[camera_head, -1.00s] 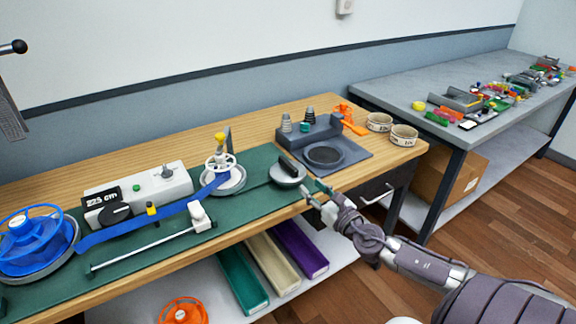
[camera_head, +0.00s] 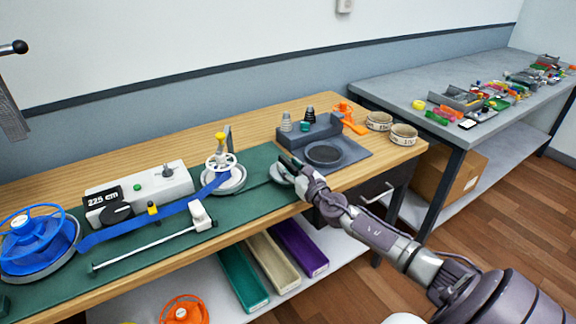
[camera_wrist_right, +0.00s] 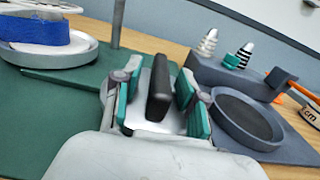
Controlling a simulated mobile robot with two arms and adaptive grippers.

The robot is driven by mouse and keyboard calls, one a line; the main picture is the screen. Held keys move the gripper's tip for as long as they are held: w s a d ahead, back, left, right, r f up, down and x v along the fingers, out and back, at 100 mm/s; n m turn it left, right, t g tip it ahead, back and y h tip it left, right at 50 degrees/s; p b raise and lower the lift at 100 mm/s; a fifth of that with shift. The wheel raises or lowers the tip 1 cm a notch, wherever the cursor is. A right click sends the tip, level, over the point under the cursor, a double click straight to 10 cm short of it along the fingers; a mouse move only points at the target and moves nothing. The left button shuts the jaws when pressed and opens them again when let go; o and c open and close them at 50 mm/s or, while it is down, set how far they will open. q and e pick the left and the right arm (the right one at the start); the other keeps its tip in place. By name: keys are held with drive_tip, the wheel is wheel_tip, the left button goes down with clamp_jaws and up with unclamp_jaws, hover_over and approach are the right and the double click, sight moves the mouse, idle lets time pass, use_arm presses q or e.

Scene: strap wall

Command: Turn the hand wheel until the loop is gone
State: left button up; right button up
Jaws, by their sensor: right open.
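The white hand wheel (camera_head: 221,161) with a yellow knob (camera_head: 220,136) stands above a round dish at the end of the blue strap (camera_head: 150,222). The strap runs left to a blue reel (camera_head: 38,235). I cannot make out a distinct loop in it. In the right wrist view, blue strap (camera_wrist_right: 35,31) is wound in the dish at upper left. My right gripper (camera_head: 294,166) is at a round metal weight (camera_head: 279,176), right of the wheel. In the wrist view, its open teal fingers (camera_wrist_right: 160,90) stand either side of the black handle (camera_wrist_right: 158,95). My left gripper is out of view.
A grey box with a display (camera_head: 135,194) and a white rod (camera_head: 145,250) lie near the strap. A grey stand with a round dish (camera_head: 323,154) is right of my gripper. Tape rolls (camera_head: 403,134) sit at the bench's right end. Coloured trays (camera_head: 243,282) are below.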

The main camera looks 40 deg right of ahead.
drive_tip(key=shift+w, duration=0.65)
clamp_jaws()
